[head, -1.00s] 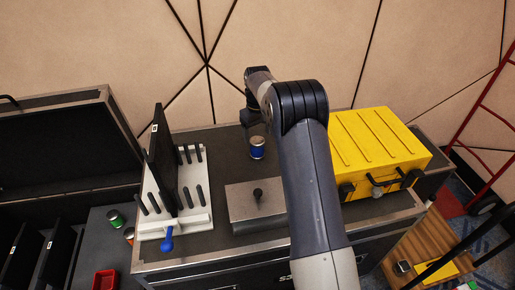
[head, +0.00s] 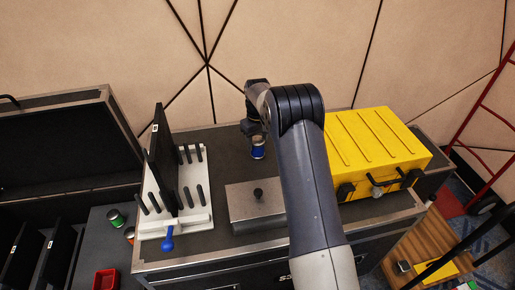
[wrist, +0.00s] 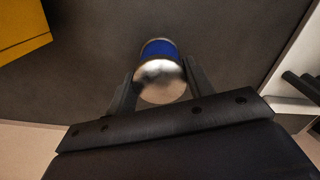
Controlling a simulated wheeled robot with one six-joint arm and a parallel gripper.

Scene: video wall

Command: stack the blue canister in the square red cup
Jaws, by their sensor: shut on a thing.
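The blue canister (head: 258,152) stands upright on the dark case top in the head view, with a silvery top and a blue band. In the wrist view the canister (wrist: 160,80) sits between the two fingers of my gripper (wrist: 158,82), which is shut on it. In the head view my gripper (head: 257,138) reaches down to the canister from above and partly hides its top. The square red cup (head: 105,279) is at the bottom left of the head view, on a lower dark surface left of the case.
A white rack (head: 178,215) with black pegs and a blue-handled tool (head: 168,240) stand left of the canister. A grey box with a black knob (head: 255,203) lies in front. A yellow case (head: 375,145) is at right. Two small cans (head: 116,217) stand near the cup.

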